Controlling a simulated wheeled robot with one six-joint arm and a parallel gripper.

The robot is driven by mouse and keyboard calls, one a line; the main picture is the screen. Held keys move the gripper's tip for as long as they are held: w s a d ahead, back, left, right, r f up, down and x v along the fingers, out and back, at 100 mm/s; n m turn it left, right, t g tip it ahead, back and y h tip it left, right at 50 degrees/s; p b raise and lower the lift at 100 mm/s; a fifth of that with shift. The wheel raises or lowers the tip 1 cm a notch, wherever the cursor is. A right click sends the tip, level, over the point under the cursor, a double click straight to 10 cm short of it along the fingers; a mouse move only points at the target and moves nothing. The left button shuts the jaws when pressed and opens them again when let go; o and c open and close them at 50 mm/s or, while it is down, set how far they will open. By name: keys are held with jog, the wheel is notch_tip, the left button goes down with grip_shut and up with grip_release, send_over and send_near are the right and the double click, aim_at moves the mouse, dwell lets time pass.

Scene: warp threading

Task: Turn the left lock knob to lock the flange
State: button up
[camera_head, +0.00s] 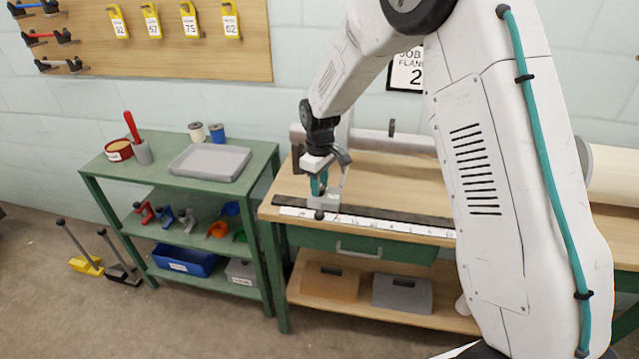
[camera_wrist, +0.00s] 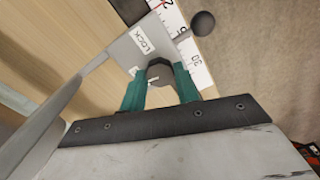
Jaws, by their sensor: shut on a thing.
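The grey flange (camera_head: 331,201) stands at the left end of the workbench, on the rail with the white scale. In the wrist view the flange plate (camera_wrist: 117,50) carries a LOCK label (camera_wrist: 143,43). My gripper (camera_head: 318,190) is over the flange, pointing down. In the wrist view my gripper's teal fingers (camera_wrist: 160,78) are shut on the dark grey lock knob (camera_wrist: 159,67), one on each side. The fingers partly hide the knob, and its turn angle is unclear. A dark ball on a short rod (camera_wrist: 203,23) sticks out from the flange over the scale.
The scale (camera_head: 385,224) runs along the front of the wooden workbench (camera_head: 420,185). A grey horizontal bar (camera_head: 385,141) lies behind the flange. A green shelf cart (camera_head: 125,175) with a grey tray (camera_head: 210,162) stands to the left, with a narrow gap between.

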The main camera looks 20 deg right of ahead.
jog(key=m, duration=1.2)
jog(key=shift+m, duration=2.1)
jog(key=o, duration=1)
jog(key=shift+r, duration=3.95)
